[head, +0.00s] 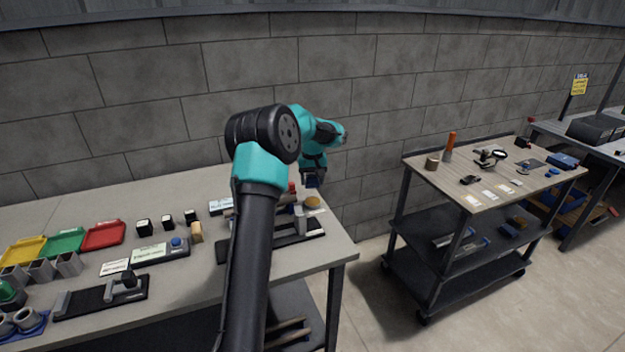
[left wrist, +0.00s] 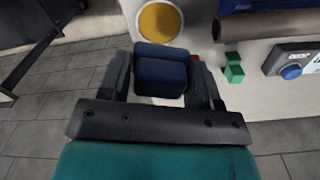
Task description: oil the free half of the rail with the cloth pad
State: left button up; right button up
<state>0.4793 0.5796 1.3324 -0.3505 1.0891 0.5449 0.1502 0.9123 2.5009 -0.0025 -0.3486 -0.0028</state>
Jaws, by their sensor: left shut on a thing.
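My left gripper (head: 312,180) is shut on a dark blue block-like pad, which I take to be the cloth pad; the pad (left wrist: 162,72) fills the space between the fingers in the left wrist view. The gripper hangs over the right end of the bench, close to a round yellow dish (head: 313,202). The yellow dish (left wrist: 160,22) lies just beyond the pad in the left wrist view. A long black base with grey parts (head: 290,236), perhaps the rail, lies at the bench's right end. My left arm hides part of it. My right gripper is not in view.
The bench (head: 190,290) carries coloured trays (head: 64,242), small black blocks (head: 167,221) and a box with a blue button (head: 176,243) to the left. A cart (head: 480,175) with small items stands to the right, across a floor gap. A block wall stands behind.

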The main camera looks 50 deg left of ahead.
aim_at(313, 201)
pick_arm(q)
jog(key=shift+f, duration=0.1)
jog(key=shift+f, duration=2.9)
jog(key=shift+f, duration=0.65)
dwell(0.4)
jog(key=shift+r, duration=0.1)
jog(key=shift+r, duration=3.5)
